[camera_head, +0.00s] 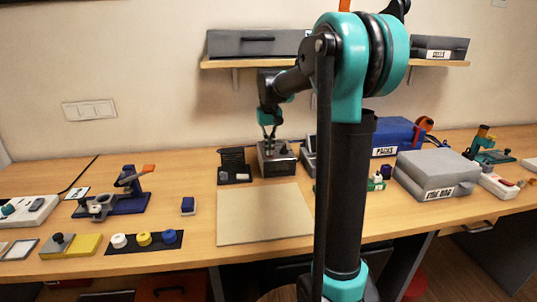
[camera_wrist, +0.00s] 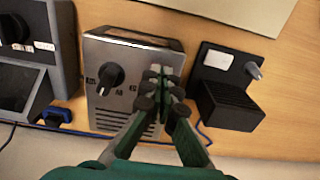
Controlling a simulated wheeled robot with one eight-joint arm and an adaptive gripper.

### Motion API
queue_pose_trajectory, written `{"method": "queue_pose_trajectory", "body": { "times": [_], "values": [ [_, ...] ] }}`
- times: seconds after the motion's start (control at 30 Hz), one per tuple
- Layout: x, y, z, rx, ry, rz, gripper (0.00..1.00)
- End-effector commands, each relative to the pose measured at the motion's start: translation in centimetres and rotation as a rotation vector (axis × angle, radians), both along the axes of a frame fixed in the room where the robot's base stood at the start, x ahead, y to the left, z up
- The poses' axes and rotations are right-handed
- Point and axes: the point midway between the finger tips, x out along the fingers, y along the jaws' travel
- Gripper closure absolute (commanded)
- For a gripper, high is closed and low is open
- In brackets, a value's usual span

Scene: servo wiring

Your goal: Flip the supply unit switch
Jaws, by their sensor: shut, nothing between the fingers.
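The supply unit (camera_head: 277,166) is a metal-fronted box standing behind the beige mat on the table. In the wrist view the supply unit (camera_wrist: 130,62) shows a large black knob (camera_wrist: 110,77), small dark labels and vent slots. My gripper (camera_wrist: 165,82) is shut and empty, its fingertips over the face of the unit on the side away from the knob. Whether they touch it I cannot tell. The switch is not clearly visible; the fingers cover that part of the face. In the head view my gripper (camera_head: 269,138) points down at the top of the unit.
A black holder (camera_wrist: 222,92) stands close beside the unit in the wrist view. A grey device (camera_wrist: 58,40) with a dial stands on its other side. A blue cable (camera_wrist: 205,133) runs behind. The beige mat (camera_head: 262,215) is bare.

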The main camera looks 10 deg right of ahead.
Motion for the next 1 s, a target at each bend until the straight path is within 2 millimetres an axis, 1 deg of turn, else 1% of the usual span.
{"method": "queue_pose_trajectory", "body": {
  "times": [0.13, 1.0],
  "values": [
    [0.0, 0.0, 0.6, 0.0, -0.001, 0.0, 1.0],
    [0.0, 0.0, 6.7, 0.0, -0.001, 0.0, 1.0]
  ]
}}
